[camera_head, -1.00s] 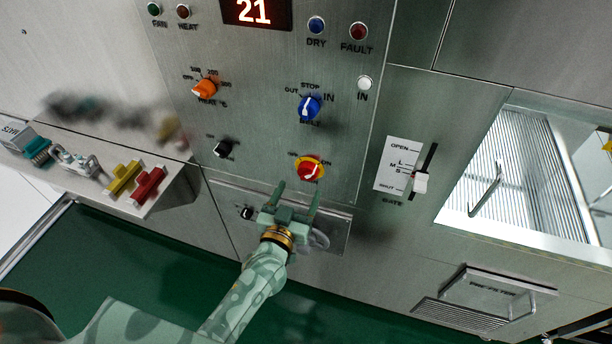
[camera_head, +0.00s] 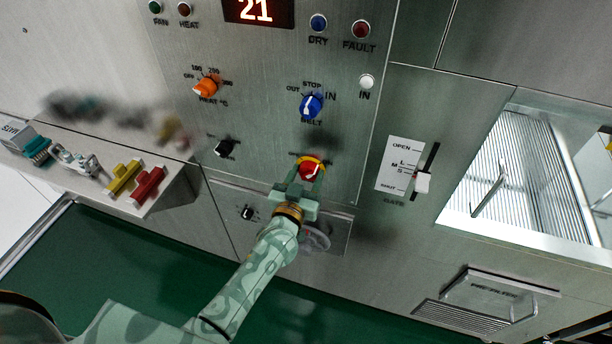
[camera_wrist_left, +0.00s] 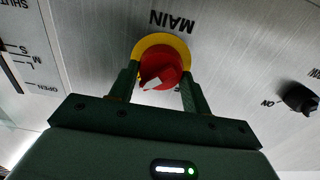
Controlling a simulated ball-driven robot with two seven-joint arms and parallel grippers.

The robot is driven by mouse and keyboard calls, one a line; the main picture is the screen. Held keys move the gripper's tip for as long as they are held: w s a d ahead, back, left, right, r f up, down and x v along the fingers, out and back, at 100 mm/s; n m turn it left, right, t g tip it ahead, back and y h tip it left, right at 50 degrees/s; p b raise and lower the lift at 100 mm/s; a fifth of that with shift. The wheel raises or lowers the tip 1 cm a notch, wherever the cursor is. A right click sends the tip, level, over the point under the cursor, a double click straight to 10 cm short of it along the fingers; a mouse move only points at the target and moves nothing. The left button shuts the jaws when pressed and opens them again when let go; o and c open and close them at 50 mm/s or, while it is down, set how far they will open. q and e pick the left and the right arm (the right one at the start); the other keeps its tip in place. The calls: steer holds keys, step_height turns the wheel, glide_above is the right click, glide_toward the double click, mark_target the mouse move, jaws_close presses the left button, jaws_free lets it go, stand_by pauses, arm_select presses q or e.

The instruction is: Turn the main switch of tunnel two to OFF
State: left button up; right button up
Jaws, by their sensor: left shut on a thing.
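The main switch (camera_head: 310,168) is a red rotary knob on a yellow ring, low on the steel control panel. It also shows in the left wrist view (camera_wrist_left: 160,66), under the upside-down word MAIN, with a white pointer mark on its face. My left gripper (camera_head: 304,176) reaches up from below with one finger on each side of the red knob and is shut on it. In the wrist view the left gripper's fingers (camera_wrist_left: 158,84) flank the knob. The small labels at the switch are partly hidden or too small to read. My right gripper is not in view.
Above are the blue belt knob (camera_head: 311,105) and orange heat knob (camera_head: 206,87). A black knob (camera_head: 224,148) sits to the left, the gate slider (camera_head: 422,183) to the right. A shelf with yellow and red handles (camera_head: 148,185) juts out at left.

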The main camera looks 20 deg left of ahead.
arm_select(q)
steer(key=shift+n, duration=0.3)
steer(key=shift+n+p, duration=0.3)
steer(key=shift+n, duration=0.2)
steer(key=shift+a+n+p, duration=0.1)
steer(key=shift+n+p, duration=0.3)
steer(key=shift+n, duration=0.8)
steer(key=n, duration=0.2)
steer(key=shift+n, duration=0.4)
steer(key=n, duration=0.3)
steer(key=shift+a+f+n+p, duration=0.1)
steer(key=shift+n+p, duration=0.2)
steer(key=n, duration=0.4)
steer(key=shift+f, duration=0.15)
steer(key=shift+n+b, duration=0.3)
steer(key=shift+n, duration=1.4)
